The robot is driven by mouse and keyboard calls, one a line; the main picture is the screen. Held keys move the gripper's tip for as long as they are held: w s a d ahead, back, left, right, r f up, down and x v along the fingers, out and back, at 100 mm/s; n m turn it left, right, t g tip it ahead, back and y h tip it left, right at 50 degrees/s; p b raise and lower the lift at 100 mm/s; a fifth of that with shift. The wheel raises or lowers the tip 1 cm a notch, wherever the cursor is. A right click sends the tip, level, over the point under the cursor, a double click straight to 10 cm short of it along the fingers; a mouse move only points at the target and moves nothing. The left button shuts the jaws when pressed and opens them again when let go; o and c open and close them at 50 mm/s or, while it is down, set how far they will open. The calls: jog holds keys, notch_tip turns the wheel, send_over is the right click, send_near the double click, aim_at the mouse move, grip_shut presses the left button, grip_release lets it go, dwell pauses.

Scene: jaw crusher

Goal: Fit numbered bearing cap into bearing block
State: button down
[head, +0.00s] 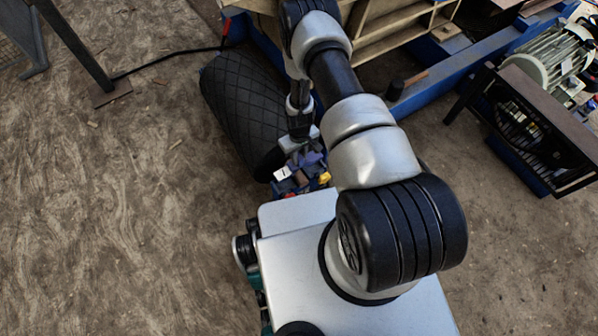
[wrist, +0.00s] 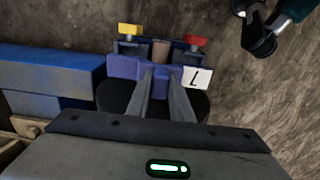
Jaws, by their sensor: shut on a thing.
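In the wrist view my gripper (wrist: 164,78) is shut on a purple-blue bearing cap (wrist: 125,68), a bar lying across the fingertips. A white tag with a dark mark, like a 7 or an L, shows at its right end. Just beyond the cap is a dark blue bearing block (wrist: 128,47), with a yellow piece at its left and a red piece at its right. A brown part shows between them. I cannot tell whether cap and block touch. In the head view my gripper (head: 302,143) is over the bearing block (head: 291,185), and the cap is hard to make out.
A dark quilted cylinder (head: 242,112) lies left of the gripper in the head view. A blue frame (head: 440,78) with wooden parts stands behind. A dark rack (head: 535,125) stands at right. A blue beam (wrist: 55,72) is at left in the wrist view. Ground at left is mostly clear.

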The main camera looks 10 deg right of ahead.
aim_at(289, 171)
notch_tip(289, 171, down, 8)
jog(key=shift+f+b, duration=0.15)
jog(key=shift+b, duration=1.05)
jog(key=shift+f, duration=0.1)
jog(key=c, duration=1.6)
grip_release()
jog(key=shift+o, duration=0.2)
